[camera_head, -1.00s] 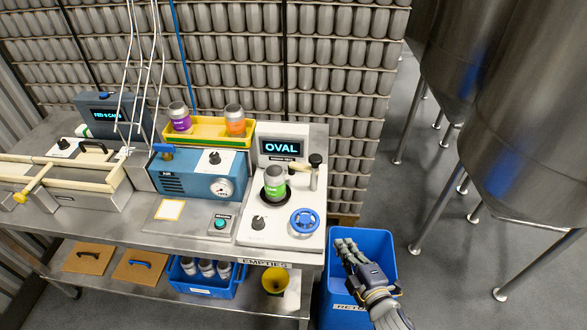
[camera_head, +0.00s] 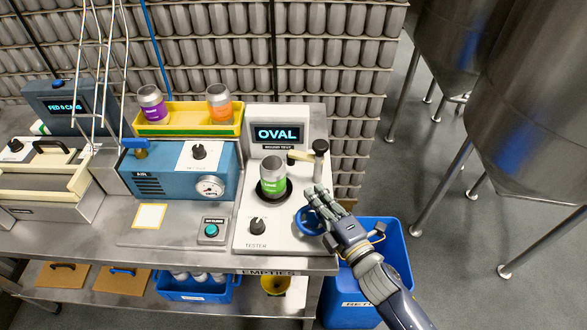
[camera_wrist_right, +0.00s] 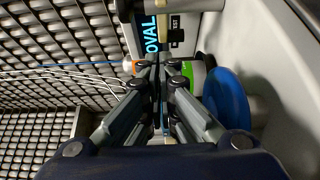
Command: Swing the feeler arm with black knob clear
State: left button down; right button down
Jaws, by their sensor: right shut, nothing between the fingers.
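The feeler arm (camera_head: 300,156) reaches left from a metal post topped by a black knob (camera_head: 319,147), at the right rear of the white tester. Its tip is close to the green-labelled can (camera_head: 272,177) standing in the tester's round seat. My right gripper (camera_head: 316,198) is shut and empty, in front of the post and over the blue handwheel (camera_head: 308,222), partly hiding it. The right wrist view is turned sideways; my closed fingers (camera_wrist_right: 160,75) point toward the can (camera_wrist_right: 197,76), with the black knob (camera_wrist_right: 130,9) at the top. My left gripper is not in view.
The tester's display (camera_head: 277,133) reads OVAL. A blue unit with a gauge (camera_head: 209,187) stands left of the tester. A yellow tray (camera_head: 190,127) with two cans is behind. A blue bin (camera_head: 401,265) stands right of the bench. Steel tanks are farther right.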

jog(key=shift+w+a, duration=0.15)
jog(key=shift+w, duration=0.1)
jog(key=shift+w+a, duration=0.1)
jog(key=shift+w, duration=0.1)
jog(key=p, duration=0.2)
send_near(288, 154)
jog(key=x, duration=0.4)
jog(key=shift+w+a, duration=0.15)
